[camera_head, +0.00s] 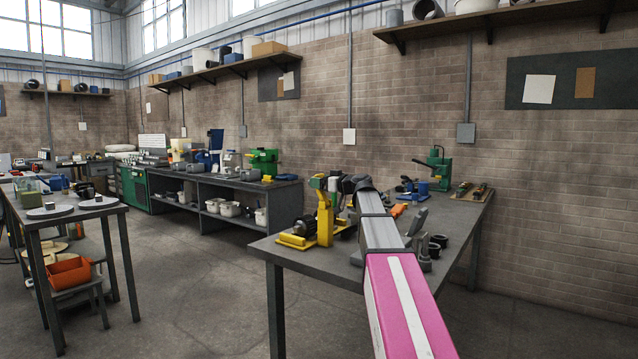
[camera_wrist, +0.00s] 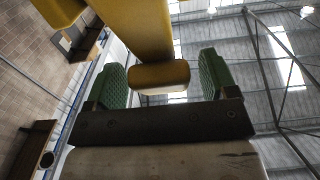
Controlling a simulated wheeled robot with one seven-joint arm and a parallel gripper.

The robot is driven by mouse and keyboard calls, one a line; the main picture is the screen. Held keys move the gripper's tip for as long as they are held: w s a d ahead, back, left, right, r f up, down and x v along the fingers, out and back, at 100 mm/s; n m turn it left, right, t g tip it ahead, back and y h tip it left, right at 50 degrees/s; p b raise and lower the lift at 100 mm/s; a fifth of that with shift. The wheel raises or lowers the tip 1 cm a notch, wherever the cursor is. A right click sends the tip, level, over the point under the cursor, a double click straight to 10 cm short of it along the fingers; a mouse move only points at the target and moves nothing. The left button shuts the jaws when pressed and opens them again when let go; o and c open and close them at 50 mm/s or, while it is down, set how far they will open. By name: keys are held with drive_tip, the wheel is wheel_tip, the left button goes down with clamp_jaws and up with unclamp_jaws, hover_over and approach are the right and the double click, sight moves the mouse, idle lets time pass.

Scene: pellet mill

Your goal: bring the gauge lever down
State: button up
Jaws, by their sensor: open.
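A yellow stand (camera_head: 325,222) stands upright on the near bench in the head view, with a yellow upper part beside my gripper. In the wrist view a yellow arm with a rounded end (camera_wrist: 160,76), which looks like the gauge lever, reaches in from the top. Its end lies between the two green pads of my gripper (camera_wrist: 160,62), with a gap visible on each side. My gripper is open and not closed on it. In the head view my arm hides part of the gripper, and the lever's exact angle is unclear.
The near bench (camera_head: 290,250) also carries a yellow-based motor-like unit (camera_head: 297,236), dark cups (camera_head: 438,242), a blue device (camera_head: 420,188) and a green press (camera_head: 438,165). A side table with an orange bin (camera_head: 68,272) stands left. Open floor lies between them.

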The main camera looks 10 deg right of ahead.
drive_tip(key=shift+w+a, duration=0.45)
drive_tip(key=c, duration=1.3)
